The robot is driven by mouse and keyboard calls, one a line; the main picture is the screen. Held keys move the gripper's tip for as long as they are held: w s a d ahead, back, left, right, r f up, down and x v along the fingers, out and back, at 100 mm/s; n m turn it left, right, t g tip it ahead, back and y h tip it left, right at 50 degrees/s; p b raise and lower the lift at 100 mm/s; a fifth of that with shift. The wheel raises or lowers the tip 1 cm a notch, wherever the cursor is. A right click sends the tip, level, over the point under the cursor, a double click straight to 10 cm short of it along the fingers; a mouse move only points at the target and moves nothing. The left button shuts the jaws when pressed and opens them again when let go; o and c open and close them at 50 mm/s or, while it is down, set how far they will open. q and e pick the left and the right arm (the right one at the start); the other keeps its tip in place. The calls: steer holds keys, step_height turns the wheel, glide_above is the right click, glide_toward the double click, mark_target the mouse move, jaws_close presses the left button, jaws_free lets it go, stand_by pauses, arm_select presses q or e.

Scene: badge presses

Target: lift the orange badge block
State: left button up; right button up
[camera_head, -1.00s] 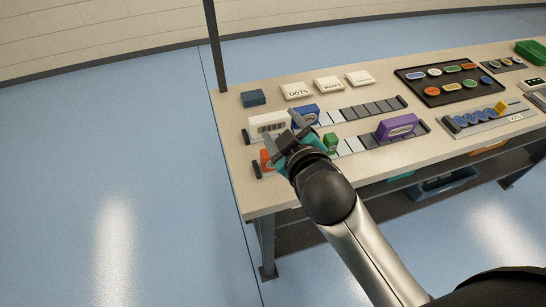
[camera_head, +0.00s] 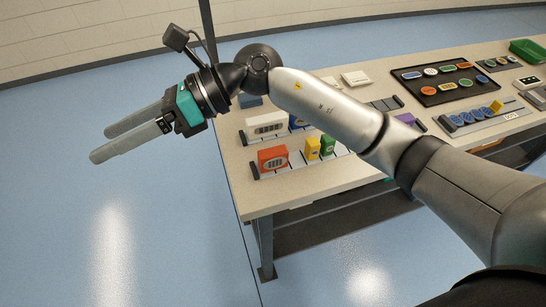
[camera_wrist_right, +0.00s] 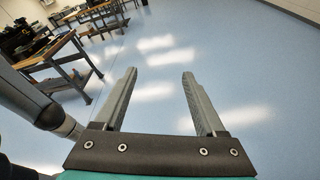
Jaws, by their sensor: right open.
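The orange badge block (camera_head: 272,159) stands at the left end of the front rail (camera_head: 290,171) on the table in the head view. A yellow block (camera_head: 312,148) and a green block (camera_head: 328,145) stand to its right on the same rail. My right gripper (camera_head: 98,145) is out over the floor, left of the table and well away from the orange block. Its two fingers are parted and empty; they also show in the right wrist view (camera_wrist_right: 160,78) with only blue floor between them. My left gripper is not in view.
My right arm crosses over the table and hides part of the rails. A white block (camera_head: 265,126) stands on the rear rail. Floor left of the table is clear.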

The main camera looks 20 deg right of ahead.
steer(key=w+d+f+n+h, duration=0.2)
steer(key=d+f+n+h, duration=0.1)
steer(key=d+f+h, duration=0.25)
steer(key=t+h, duration=0.2)
steer(key=h, duration=0.8)
glide_above(273, 152)
steer(key=f, duration=1.1)
steer(key=shift+w+a+f+b, duration=0.1)
steer(key=shift+w+a+b, duration=0.2)
steer(key=shift+w, duration=0.1)
steer(key=f, duration=0.4)
steer(key=shift+s+d+f, duration=0.25)
steer(key=shift+s+d, duration=0.1)
steer(key=shift+s, duration=0.05)
steer(key=shift+f, duration=0.55)
jaws_close()
steer(key=shift+w+r, duration=0.1)
